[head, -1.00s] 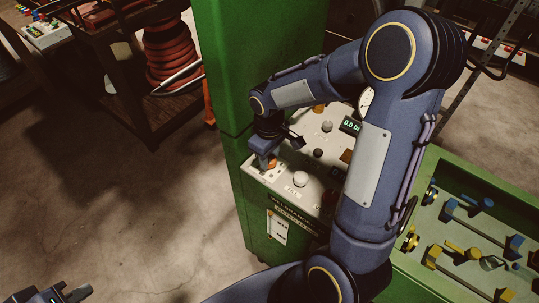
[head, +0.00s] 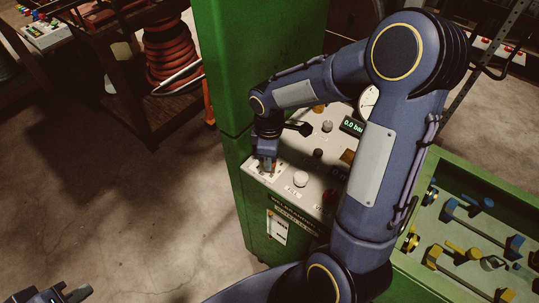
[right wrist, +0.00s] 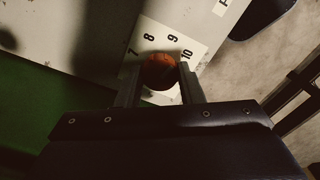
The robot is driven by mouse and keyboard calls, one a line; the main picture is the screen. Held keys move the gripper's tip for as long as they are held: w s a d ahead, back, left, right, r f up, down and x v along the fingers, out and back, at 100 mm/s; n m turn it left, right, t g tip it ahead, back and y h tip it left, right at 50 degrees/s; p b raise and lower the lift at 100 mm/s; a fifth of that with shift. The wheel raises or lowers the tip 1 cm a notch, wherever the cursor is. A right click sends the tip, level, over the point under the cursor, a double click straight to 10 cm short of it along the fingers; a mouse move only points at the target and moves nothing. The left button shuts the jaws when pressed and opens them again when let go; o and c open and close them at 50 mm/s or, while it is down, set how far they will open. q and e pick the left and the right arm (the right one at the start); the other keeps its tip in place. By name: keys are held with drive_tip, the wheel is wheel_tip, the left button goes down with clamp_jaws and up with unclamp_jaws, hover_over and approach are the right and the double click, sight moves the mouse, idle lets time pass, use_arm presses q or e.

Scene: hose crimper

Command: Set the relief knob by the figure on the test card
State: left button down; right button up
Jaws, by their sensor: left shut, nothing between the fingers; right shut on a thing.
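My right gripper (head: 266,168) reaches down to the left end of the grey control panel (head: 318,180). In the right wrist view its fingers (right wrist: 160,82) are shut on the orange-brown relief knob (right wrist: 160,68). Black figures 7, 8, 9 and 10 show on the white scale (right wrist: 182,42) around it; the rest of the scale and any pointer are hidden. A white card (head: 278,229) hangs on the green front below the panel; its figure is too small to read. My left gripper (head: 80,293) is shut and empty at the bottom left, away from the machine.
The panel also bears a white knob (head: 300,179), dark knobs, a red button (head: 329,197), a dial gauge (head: 368,100) and a display (head: 352,126) reading 0.0 bar. A green tray (head: 463,162) with fittings stands right. A red hose coil (head: 170,55) stands back left.

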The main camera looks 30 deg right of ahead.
drive_tip(key=shift+n, duration=1.6)
drive_tip(key=o, duration=1)
wheel_tip(320, 180, up, 8)
drive_tip(key=shift+f, duration=0.1)
